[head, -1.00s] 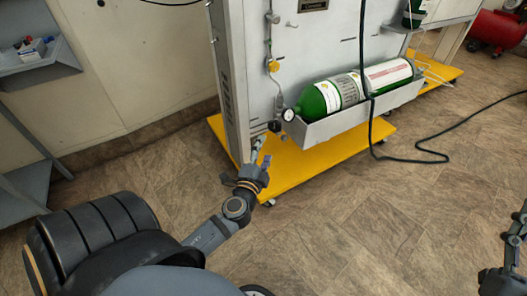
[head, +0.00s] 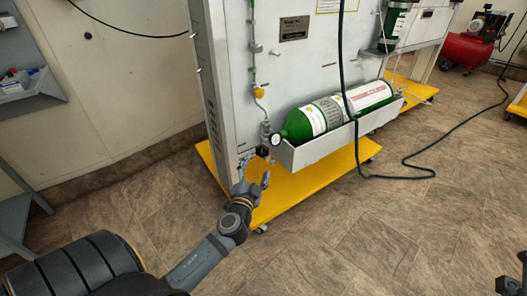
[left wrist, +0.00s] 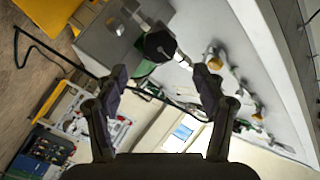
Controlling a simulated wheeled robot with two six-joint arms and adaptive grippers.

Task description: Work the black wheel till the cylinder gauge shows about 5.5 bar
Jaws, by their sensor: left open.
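The black wheel (head: 262,152) sits low on the grey panel, just left of the green cylinder (head: 300,124). In the left wrist view the wheel (left wrist: 159,44) is a dark, many-sided knob ahead of the jaws. The cylinder gauge (head: 277,139) has a small white dial beside the wheel; its reading is too small to tell. My left gripper (head: 254,171) is open and empty, just below and in front of the wheel. Its spread fingers (left wrist: 160,78) also show in the left wrist view, apart from the wheel. Part of my right arm shows at the lower right edge.
The cylinder lies in a grey tray (head: 318,150) on the panel. A yellow base plate (head: 300,190) lies beneath. A yellow knob (head: 259,92) sits higher on the pipe. A black hose (head: 357,150) hangs over the cylinder to the floor. The floor in front is clear.

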